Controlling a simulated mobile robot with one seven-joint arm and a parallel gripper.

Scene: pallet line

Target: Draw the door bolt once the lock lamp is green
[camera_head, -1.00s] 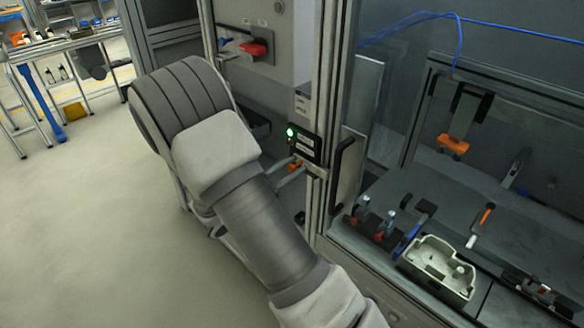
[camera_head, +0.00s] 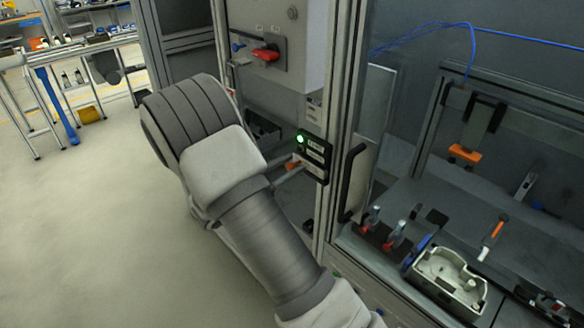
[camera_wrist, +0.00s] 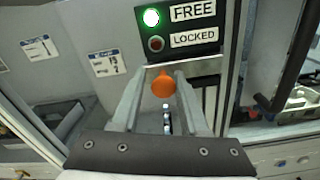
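The lock panel (camera_wrist: 190,27) is a dark plate marked FREE and LOCKED. Its lamp (camera_wrist: 151,17) beside FREE glows green, and the lamp beside LOCKED is unlit dark red. The green light also shows in the head view (camera_head: 300,139). Just below the panel is the bolt's orange knob (camera_wrist: 163,86). My gripper (camera_wrist: 163,88) has one finger on each side of the knob, very near it; whether the fingers press on it I cannot tell. The orange part (camera_head: 292,164) is partly hidden by my arm in the head view. The bolt's shaft is mostly hidden.
The door's black handle (camera_head: 352,180) stands just right of the panel. Behind the glass are a pale tray part (camera_head: 447,274) and red-based clamps (camera_head: 395,236). A red switch (camera_head: 266,54) is on the cabinet above left. The floor at left is clear.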

